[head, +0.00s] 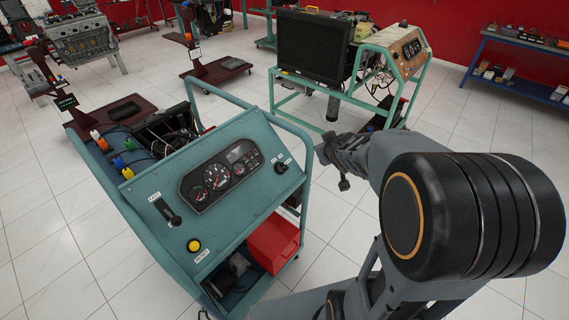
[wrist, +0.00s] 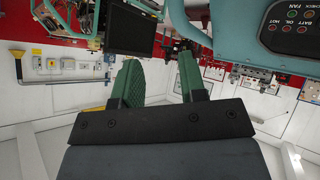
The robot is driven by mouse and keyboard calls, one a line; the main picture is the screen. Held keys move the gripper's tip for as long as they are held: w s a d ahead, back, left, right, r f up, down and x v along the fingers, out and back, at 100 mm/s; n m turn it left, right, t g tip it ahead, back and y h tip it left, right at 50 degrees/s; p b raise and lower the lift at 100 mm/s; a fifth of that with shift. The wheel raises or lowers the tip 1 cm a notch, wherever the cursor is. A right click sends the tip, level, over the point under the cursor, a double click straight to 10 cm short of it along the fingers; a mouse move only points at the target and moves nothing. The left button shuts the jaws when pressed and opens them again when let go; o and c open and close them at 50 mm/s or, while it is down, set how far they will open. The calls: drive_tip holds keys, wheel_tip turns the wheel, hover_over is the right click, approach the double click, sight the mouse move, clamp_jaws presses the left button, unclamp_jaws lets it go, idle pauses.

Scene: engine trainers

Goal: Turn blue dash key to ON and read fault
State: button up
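The blue-green dash trainer (head: 225,215) stands left of centre in the head view, its sloped panel holding a dark gauge cluster (head: 222,173). A small dark knob or key (head: 281,168) sits right of the cluster; its position is too small to read.
The panel also has a lever (head: 166,211) and a yellow button (head: 194,245). A red box (head: 273,246) sits on the trainer's lower shelf. A second trainer (head: 396,52) with a tan panel and radiator stands behind. Blue shelving (head: 520,80) is at the right wall. Tiled floor is clear in front-left.

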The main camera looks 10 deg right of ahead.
drive_tip(key=w+f+n+t+y, duration=0.1)
drive_tip(key=w+f+n+y, duration=0.1)
drive_tip(key=w+f+y, duration=0.3)
drive_tip(key=n+y, duration=0.3)
drive_tip(key=y, duration=0.2)
approach(286, 166)
drive_tip(key=p+x, duration=0.1)
drive_tip(key=x, duration=1)
drive_tip(key=shift+c, duration=0.2)
drive_tip(key=c, duration=0.6)
drive_tip(key=shift+o, duration=0.2)
